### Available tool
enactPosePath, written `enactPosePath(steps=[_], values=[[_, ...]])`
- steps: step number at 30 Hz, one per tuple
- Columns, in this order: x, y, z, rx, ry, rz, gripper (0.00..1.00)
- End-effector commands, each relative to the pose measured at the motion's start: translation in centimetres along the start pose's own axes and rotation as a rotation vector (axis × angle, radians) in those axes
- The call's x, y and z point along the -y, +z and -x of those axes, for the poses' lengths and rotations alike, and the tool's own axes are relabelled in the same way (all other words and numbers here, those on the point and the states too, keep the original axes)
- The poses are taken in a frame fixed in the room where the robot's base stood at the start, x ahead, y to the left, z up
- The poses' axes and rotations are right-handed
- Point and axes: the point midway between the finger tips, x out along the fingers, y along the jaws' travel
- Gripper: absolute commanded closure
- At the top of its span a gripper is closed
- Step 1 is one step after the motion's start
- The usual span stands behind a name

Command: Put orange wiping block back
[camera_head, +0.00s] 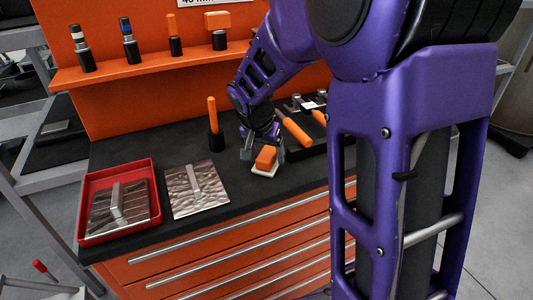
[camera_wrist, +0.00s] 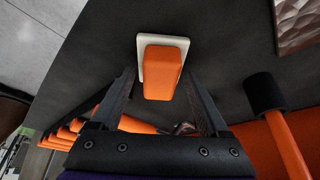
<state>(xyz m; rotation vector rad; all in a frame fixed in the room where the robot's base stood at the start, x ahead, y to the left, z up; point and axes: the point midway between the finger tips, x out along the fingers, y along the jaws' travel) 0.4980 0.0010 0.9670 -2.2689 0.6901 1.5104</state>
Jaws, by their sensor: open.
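The orange wiping block (camera_head: 266,157) sits on a white pad (camera_head: 263,172) on the dark worktop, near the front edge. In the wrist view the block (camera_wrist: 162,72) and the white pad (camera_wrist: 143,43) lie just ahead of my gripper. My gripper (camera_head: 262,152) is low over the worktop at the block. In the wrist view its fingers (camera_wrist: 160,80) stand apart, one to each side of the block, with gaps between. I cannot tell how far down the fingers reach beside it.
An orange-handled tool stands in a black holder (camera_head: 216,142) behind the block. A metal plate (camera_head: 196,190) and a red tray (camera_head: 82,212) lie left. A dark tray of orange-handled tools (camera_head: 318,133) is right. An orange shelf (camera_head: 150,62) carries several black holders, one with an orange block.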

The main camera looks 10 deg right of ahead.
Motion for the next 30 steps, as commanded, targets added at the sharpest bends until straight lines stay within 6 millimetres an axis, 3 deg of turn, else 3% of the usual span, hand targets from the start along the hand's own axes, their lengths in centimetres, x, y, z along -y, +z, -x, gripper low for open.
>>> enactPosePath(steps=[7,21,30], values=[[0.0,-0.1,1.0,-0.002,-0.001,0.0,0.21],[0.1,-0.1,10.3,-0.003,-0.002,0.001,0.21],[0.0,-0.1,12.2,0.0,-0.001,0.0,0.21]])
